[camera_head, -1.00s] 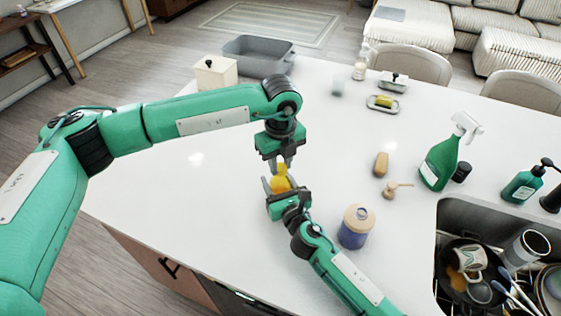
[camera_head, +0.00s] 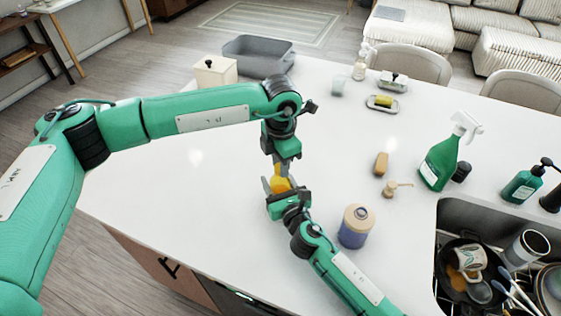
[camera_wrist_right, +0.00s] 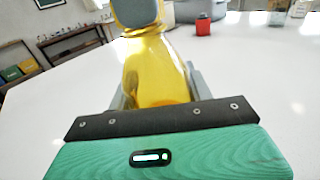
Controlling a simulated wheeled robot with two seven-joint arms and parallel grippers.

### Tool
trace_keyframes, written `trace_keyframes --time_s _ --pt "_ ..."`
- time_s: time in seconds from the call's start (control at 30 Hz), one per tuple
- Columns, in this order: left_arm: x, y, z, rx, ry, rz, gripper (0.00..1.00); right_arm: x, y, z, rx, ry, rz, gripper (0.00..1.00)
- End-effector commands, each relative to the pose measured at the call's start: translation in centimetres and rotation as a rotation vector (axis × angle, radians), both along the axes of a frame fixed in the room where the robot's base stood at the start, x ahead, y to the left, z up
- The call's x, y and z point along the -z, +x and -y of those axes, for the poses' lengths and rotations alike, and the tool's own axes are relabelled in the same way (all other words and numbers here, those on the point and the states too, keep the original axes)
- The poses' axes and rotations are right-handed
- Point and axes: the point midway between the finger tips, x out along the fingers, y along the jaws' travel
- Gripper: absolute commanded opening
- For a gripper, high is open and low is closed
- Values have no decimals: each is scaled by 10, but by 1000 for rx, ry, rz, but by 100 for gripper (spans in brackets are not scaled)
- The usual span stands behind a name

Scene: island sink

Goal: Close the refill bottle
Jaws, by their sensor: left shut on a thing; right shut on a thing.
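The yellow see-through refill bottle (camera_head: 280,185) stands upright in my right gripper (camera_head: 277,188), which is shut on its body just above the counter's left half. The bottle also fills the upper middle of the right wrist view (camera_wrist_right: 155,75). My left gripper (camera_head: 281,167) comes down from above and is shut at the bottle's top, on what appears to be its cap. The cap is mostly hidden by the fingers. In the right wrist view, a grey block covers the bottle's top at the upper edge.
A wooden brush (camera_head: 381,164), a small wooden tool (camera_head: 397,189) and a green spray bottle (camera_head: 440,162) are farther right, by the filled sink (camera_head: 447,215).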

Motion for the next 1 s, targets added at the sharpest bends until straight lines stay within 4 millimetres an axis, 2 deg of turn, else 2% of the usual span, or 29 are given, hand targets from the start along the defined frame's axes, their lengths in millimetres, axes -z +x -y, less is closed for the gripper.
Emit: trace_keyframes --time_s 0.8,0.9,1.0 --pt "1 1 0 1296 0 0 0 0 0 0 0 0 -1 0" --pt "1 0 0 1423 0 0 0 0 0 0 0 0 -1 0" --pt "1 0 0 1422 0 0 0 1 0 0 0 0 -1 0"
